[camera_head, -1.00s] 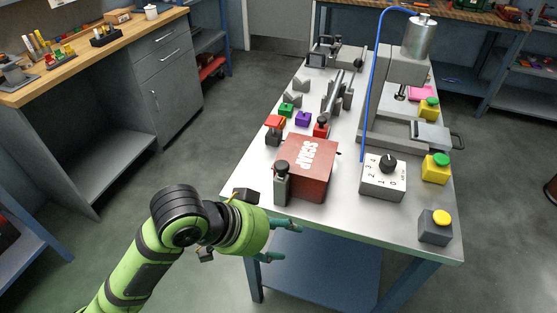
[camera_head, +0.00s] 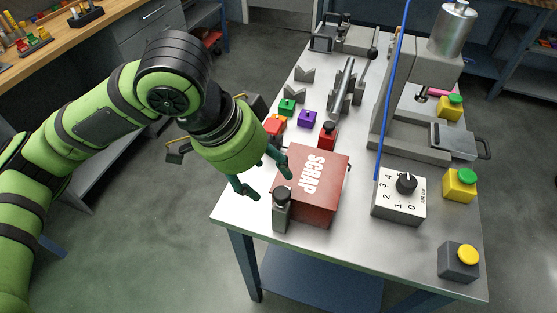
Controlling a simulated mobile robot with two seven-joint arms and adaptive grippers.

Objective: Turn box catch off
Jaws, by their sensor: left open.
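A red-brown box marked SCRAP (camera_head: 322,190) stands near the front left of the metal table. A grey upright catch (camera_head: 282,212) with a dark rounded top is at the box's front left side. My left gripper (camera_head: 262,180) is open, its two teal fingers pointing down and right, beside the box's left edge and just above and left of the catch. Its fingers look empty; whether one touches the box, I cannot tell. My right gripper is out of view.
A white dial box (camera_head: 400,207) stands right of the scrap box. Green and yellow buttons (camera_head: 460,184) and a yellow button on grey (camera_head: 459,261) line the right edge. Red, green and purple blocks (camera_head: 307,118) lie behind. The table's (camera_head: 350,262) front strip is clear.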

